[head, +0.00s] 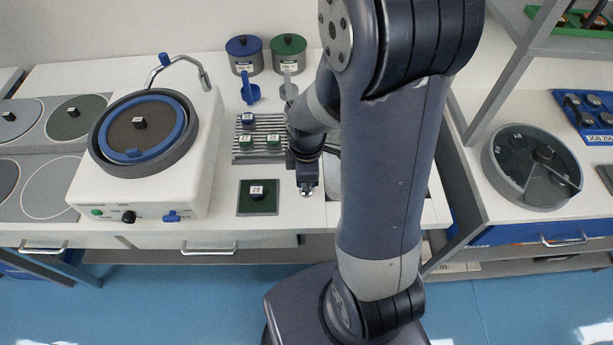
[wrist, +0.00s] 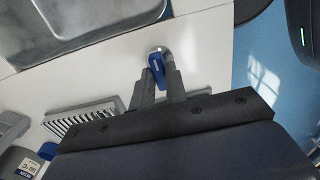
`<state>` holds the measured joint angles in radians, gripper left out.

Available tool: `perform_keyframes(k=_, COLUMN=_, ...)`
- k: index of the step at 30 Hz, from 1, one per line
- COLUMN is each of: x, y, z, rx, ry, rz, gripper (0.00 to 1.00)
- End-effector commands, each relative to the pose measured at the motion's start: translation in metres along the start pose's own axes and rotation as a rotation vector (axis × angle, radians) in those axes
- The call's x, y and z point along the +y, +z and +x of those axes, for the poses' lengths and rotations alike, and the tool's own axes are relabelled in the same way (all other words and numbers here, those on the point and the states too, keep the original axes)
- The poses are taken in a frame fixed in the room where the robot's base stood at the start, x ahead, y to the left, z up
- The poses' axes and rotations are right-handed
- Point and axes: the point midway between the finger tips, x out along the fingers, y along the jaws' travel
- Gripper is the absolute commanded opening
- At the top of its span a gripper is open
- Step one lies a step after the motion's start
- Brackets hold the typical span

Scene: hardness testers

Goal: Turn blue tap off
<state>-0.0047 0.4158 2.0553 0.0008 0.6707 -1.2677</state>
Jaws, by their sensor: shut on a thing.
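The blue tap handle (wrist: 157,75) shows in the wrist view on the white counter, beside a metal sink basin (wrist: 95,22). My gripper (wrist: 160,68) has one finger on each side of the handle and is shut on it. A small bright metal part shows just beyond the fingertips. In the head view my gripper (head: 307,188) is low over the white worktop near its front edge. The handle cannot be made out there, and my arm hides most of the sink area.
A ribbed rack (head: 260,151) with labelled samples and a dark green mat (head: 245,207) lie left of my gripper. A round grey case (head: 530,165) is at the right.

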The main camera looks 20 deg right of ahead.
Motion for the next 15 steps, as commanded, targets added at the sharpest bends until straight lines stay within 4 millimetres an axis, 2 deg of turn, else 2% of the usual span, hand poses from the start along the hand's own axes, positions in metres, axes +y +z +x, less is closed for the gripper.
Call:
perform_keyframes(k=3, x=0.0005, y=-0.0001, z=-0.0005, rx=0.0, ry=0.002, rz=-0.003, gripper=0.0)
perform_keyframes(k=4, x=0.0005, y=-0.0001, z=-0.0005, rx=0.0, ry=0.002, rz=-0.003, gripper=0.14)
perform_keyframes(k=11, x=0.0003, y=-0.0001, z=-0.0003, rx=0.0, ry=0.001, rz=-0.001, gripper=0.33)
perform_keyframes(k=15, x=0.0002, y=0.0, z=-0.0002, rx=0.0, ry=0.001, rz=-0.001, gripper=0.35)
